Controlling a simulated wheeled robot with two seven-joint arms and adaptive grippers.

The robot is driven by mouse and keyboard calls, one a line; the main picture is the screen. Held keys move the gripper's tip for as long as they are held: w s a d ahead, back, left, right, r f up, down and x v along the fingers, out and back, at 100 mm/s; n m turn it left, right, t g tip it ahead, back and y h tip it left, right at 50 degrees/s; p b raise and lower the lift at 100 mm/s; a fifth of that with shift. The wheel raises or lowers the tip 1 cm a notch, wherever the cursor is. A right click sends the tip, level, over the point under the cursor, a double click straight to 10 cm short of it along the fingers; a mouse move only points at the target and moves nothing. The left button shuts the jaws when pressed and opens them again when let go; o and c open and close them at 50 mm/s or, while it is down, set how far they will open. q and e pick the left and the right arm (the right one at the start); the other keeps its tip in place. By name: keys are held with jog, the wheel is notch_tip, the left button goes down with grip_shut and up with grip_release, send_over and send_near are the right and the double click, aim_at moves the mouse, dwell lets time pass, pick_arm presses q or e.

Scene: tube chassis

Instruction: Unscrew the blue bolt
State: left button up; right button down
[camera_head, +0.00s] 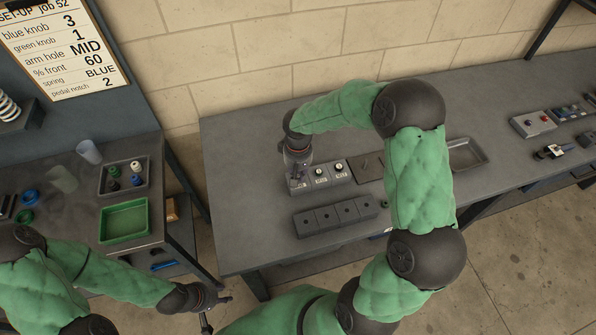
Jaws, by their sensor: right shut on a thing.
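My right gripper (297,182) reaches down from above onto the left end of a grey block with dials (331,176) on the middle table. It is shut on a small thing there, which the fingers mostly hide. I cannot make out the thing's colour or whether it is the blue bolt. No blue bolt shows clearly elsewhere on this block. My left gripper (217,312) is low at the bottom left, in front of the tables. Its fingers are spread and empty.
A dark block with several sockets (335,217) lies in front of the dial block. A metal tray (467,153) is behind my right arm. The left table holds a green tray (125,222) and a grey tray of small parts (113,191). Switch boxes (533,124) stand far right.

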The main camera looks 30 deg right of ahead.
jog(key=shift+s+a+f, duration=0.1)
jog(key=shift+s+f, duration=0.05)
jog(key=n+p, duration=0.1)
jog(key=n, duration=0.2)
jog(key=shift+p, duration=0.35)
jog(key=shift+n+p, duration=0.35)
jog(key=shift+n, duration=0.55)
jog(key=shift+n, duration=0.3)
jog(key=shift+r+n+p, duration=0.2)
jog(key=shift+n+p, duration=0.65)
jog(key=shift+n, duration=0.15)
jog(key=shift+n+p, duration=0.55)
jog(key=shift+n, duration=0.45)
jog(key=shift+f+n, duration=0.15)
jog(key=shift+n, duration=0.25)
